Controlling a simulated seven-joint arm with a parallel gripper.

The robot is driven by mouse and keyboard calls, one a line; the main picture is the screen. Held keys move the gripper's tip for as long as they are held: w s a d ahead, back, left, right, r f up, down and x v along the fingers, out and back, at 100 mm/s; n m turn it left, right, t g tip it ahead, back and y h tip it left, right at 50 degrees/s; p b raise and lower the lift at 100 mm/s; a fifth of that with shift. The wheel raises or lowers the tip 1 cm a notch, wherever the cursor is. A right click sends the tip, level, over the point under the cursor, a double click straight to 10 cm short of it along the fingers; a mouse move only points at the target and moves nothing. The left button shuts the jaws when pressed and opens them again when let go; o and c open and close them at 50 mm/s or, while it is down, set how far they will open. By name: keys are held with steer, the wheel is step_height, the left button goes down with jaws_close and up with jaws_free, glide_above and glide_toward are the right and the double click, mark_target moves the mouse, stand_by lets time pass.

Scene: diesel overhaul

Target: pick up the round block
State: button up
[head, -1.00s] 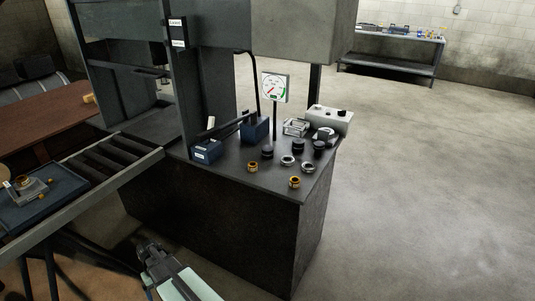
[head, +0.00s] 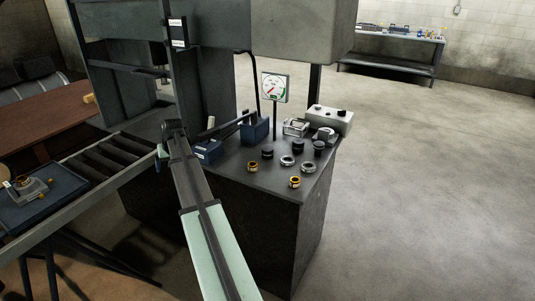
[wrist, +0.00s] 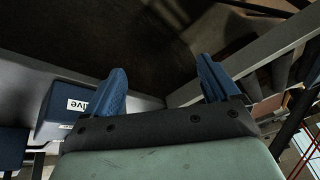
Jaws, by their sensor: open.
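Dark round blocks stand on the black bench top (head: 262,182): one (head: 267,153) near the middle and two (head: 306,147) (head: 319,147) near the back right. I cannot tell which one the task means. My gripper (wrist: 163,82) shows in the wrist view with its two blue fingers spread and nothing between them. In the head view my gripper (head: 160,157) is at the bench's left side, near the roller conveyor, well left of the round blocks. No round block shows in the wrist view.
A labelled blue box (head: 207,152) is close to my gripper, and also shows in the wrist view (wrist: 80,108). Brass rings (head: 252,167) (head: 294,182), silver rings (head: 287,161) (head: 308,167) and a gauge (head: 274,87) crowd the bench. A roller conveyor (head: 100,158) lies left.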

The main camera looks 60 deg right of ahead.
steer(key=s+d+r+m+h, duration=0.1)
steer(key=s+d+r, duration=0.2)
steer(key=d+r, duration=0.55)
steer(key=s+d+r+m+h, duration=0.1)
steer(key=s+d+r, duration=0.2)
steer(key=d+r, duration=0.55)
steer(key=m+g+y, duration=0.3)
steer(key=m+g, duration=0.1)
glide_above(268, 148)
step_height(268, 148, down, 8)
steer(key=f, duration=0.8)
steer(key=shift+w+a+f, duration=0.1)
steer(key=shift+w+a, duration=0.25)
steer(key=shift+a, duration=0.05)
steer(key=shift+s+d+f, duration=0.15)
steer(key=shift+f, duration=1.15)
steer(key=shift+s+d+f, duration=0.1)
steer(key=shift+d+f, duration=0.05)
steer(key=shift+f, duration=1.15)
steer(key=shift+c, duration=0.5)
steer(key=c, duration=1.1)
